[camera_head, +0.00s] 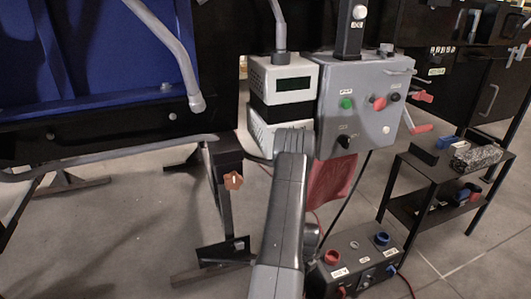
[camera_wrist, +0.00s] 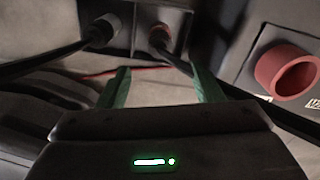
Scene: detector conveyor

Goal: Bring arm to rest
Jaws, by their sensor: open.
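My gripper (camera_wrist: 158,78) shows in the wrist view with its two green fingers apart and nothing between them. Beyond the fingers are two cable plugs, a grey one (camera_wrist: 103,30) and a reddish one (camera_wrist: 159,36), set in a grey panel. The fingers are apart from the red ring-shaped socket (camera_wrist: 287,72) at the right. In the head view my arm (camera_head: 288,205) reaches up through the lower middle. The gripper itself is hidden there.
A grey box (camera_head: 352,244) with red and blue sockets stands low, just right of my arm. A grey control panel (camera_head: 362,125) and a white unit with a display (camera_head: 283,82) are behind it. A black shelf (camera_head: 428,165) stands at right. Bare floor shows at lower left.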

